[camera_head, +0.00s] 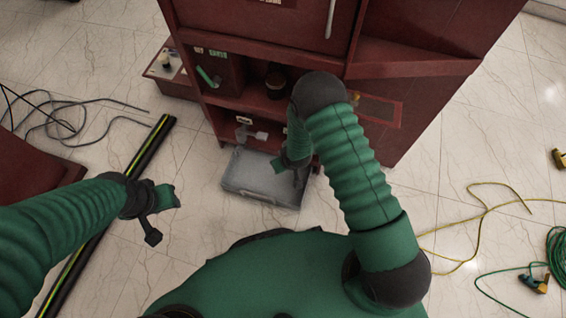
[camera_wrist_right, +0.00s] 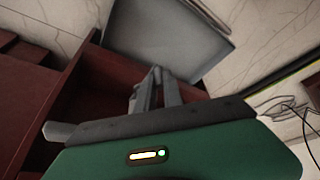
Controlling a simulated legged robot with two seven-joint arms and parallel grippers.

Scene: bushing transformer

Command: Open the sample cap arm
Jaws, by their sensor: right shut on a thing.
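The dark red cabinet (camera_head: 405,68) stands ahead, with a small grey lever-like fitting (camera_head: 250,133) low on its front; I cannot tell whether this is the sample cap arm. My right gripper (camera_head: 297,170) is low at the cabinet front, right of that fitting and above a grey tray-like box. In the right wrist view its fingers (camera_wrist_right: 157,76) close together at the tips on a small part, mostly hidden between them. My left gripper (camera_head: 168,212) is open and empty over the floor at left, away from the cabinet.
The grey box (camera_head: 245,190) lies on the floor at the cabinet's foot. A black and yellow-green bar (camera_head: 150,147) and black cables (camera_head: 62,110) lie at left. Yellow (camera_head: 482,212) and green (camera_head: 560,262) cables lie at right.

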